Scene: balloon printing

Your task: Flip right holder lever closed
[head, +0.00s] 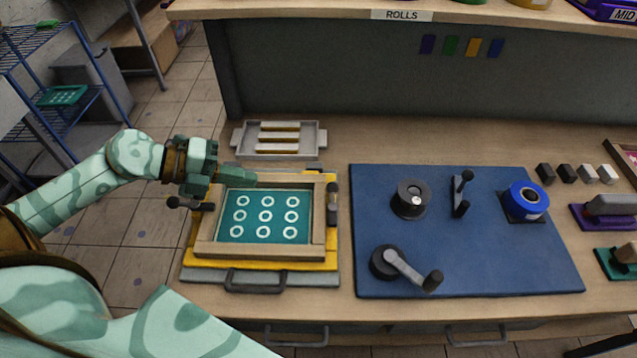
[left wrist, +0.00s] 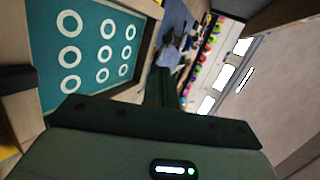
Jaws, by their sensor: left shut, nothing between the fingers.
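The wooden screen frame (head: 319,233) sits on a yellow base (head: 262,265); its teal mesh (head: 265,238) with white rings also shows in the left wrist view (left wrist: 85,79). The right holder lever (head: 332,203) is a dark handle at the frame's right side, lying roughly along that side. The left lever (head: 185,203) sticks out to the left. My left gripper (head: 250,178) is shut and empty over the frame's back left part, apart from the right lever. In the left wrist view its fingers (left wrist: 165,85) are together. My right gripper is out of view.
A grey tray (head: 318,140) with slats stands behind the frame. A blue mat (head: 465,275) with cranks (head: 410,270) and a blue tape roll (head: 525,201) lies to the right. A shelf marked ROLLS (head: 402,15) overhangs the back. Bare table separates frame and mat.

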